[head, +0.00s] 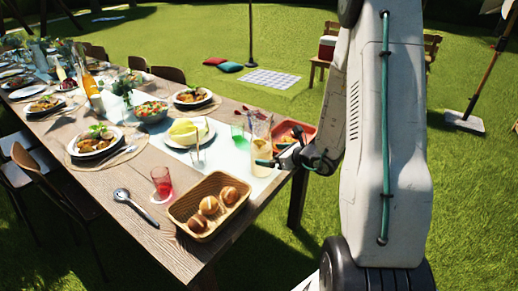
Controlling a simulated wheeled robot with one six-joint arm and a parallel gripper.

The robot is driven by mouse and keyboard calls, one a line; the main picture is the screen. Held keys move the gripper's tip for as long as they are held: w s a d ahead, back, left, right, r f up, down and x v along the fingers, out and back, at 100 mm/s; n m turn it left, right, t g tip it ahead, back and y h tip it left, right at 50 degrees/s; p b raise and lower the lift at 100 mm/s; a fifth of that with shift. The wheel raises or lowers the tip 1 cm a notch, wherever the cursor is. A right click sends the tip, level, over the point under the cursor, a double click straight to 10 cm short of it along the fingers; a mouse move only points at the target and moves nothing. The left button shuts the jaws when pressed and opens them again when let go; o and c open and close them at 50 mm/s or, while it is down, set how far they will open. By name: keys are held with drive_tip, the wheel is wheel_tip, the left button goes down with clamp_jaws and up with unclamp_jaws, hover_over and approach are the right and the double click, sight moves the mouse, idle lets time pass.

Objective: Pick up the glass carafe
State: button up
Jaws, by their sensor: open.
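The glass carafe (261,145) stands upright near the right edge of the long wooden table (137,229), with pale yellowish liquid inside. My gripper (273,155) reaches in from the right, with its teal-tipped fingers apart at the carafe's right side. One fingertip overlaps the lower part of the carafe in the picture. I cannot tell whether the fingers touch the glass or reach around it.
A bread basket (182,210) stands in front of the carafe, and a red tray (304,139) is just behind my gripper. A green glass (237,132), a clear glass (197,158), a red glass (161,181) and a melon plate (205,124) stand left. Grass lies beyond the table.

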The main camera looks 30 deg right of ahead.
drive_tip(key=shift+w+a+f, duration=0.2)
drive_tip(key=shift+w+a, duration=0.05)
drive_tip(key=shift+w, duration=0.3)
drive_tip(key=shift+w+d+f, duration=0.25)
drive_tip(key=shift+w+f, duration=0.05)
drive_tip(key=shift+w, duration=0.25)
drive_tip(key=x, duration=0.4)
drive_tip(key=shift+w+d+f, duration=0.15)
drive_tip(key=shift+w, duration=0.05)
drive_tip(key=c, duration=1.7)
drive_tip(key=shift+c, duration=0.9)
drive_tip(key=shift+r, duration=0.3)
